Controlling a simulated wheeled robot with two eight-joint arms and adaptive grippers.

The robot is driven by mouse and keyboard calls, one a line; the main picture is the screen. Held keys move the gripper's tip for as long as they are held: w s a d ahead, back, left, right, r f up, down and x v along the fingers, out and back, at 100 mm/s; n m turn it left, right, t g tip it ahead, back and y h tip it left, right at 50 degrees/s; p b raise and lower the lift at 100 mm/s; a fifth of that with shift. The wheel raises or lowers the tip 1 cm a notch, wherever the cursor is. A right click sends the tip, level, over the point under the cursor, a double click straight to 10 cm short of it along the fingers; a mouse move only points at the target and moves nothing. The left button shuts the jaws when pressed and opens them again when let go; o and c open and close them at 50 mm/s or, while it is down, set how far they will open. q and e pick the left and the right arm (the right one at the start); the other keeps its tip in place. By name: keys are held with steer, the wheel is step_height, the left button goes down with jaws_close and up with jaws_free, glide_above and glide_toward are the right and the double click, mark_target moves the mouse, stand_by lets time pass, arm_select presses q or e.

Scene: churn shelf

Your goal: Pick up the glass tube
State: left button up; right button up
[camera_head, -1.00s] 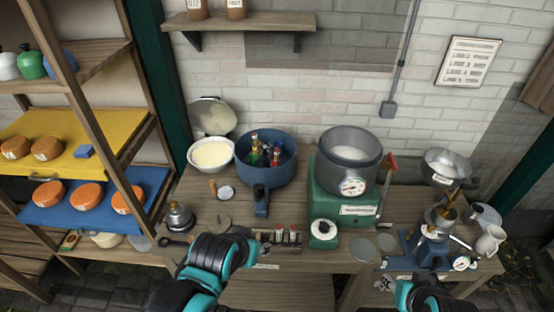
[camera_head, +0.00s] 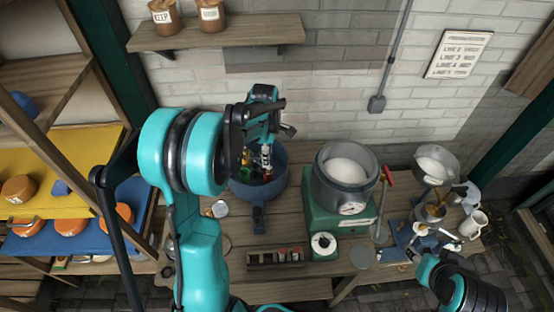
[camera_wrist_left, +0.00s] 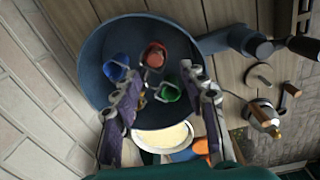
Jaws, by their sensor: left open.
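A deep blue pot (camera_head: 272,195) stands on the bench and holds several small vessels with coloured tops. In the left wrist view these show as a blue one (camera_wrist_left: 117,68), a red one (camera_wrist_left: 154,55) and a green one (camera_wrist_left: 170,92), inside the pot (camera_wrist_left: 95,75). I cannot tell for certain which one is the glass tube. My left gripper (camera_head: 266,145) is over the pot, pointing down. Its open fingers (camera_wrist_left: 165,88) spread above the vessels, with nothing held between them. My right arm (camera_head: 440,275) is low at the right; its finger state is unclear.
A small rack of vials (camera_head: 275,257) lies at the bench front. A green scale (camera_head: 320,215) carrying a metal pot (camera_head: 325,188) stands right of the blue pot. A funnel stand (camera_head: 435,165) is further right. A wooden shelf unit (camera_head: 60,55) bounds the left; a brick wall stands behind.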

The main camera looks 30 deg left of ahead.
mark_target(269, 172)
arm_select(q)
steer(key=f, duration=0.2)
steer(key=f+b, duration=0.1)
steer(key=f, duration=0.2)
steer(key=w+f, duration=0.1)
steer(key=f, duration=0.1)
steer(key=shift+a+f, duration=0.1)
steer(key=shift+f, duration=0.3)
steer(key=shift+c, duration=0.4)
jaws_close()
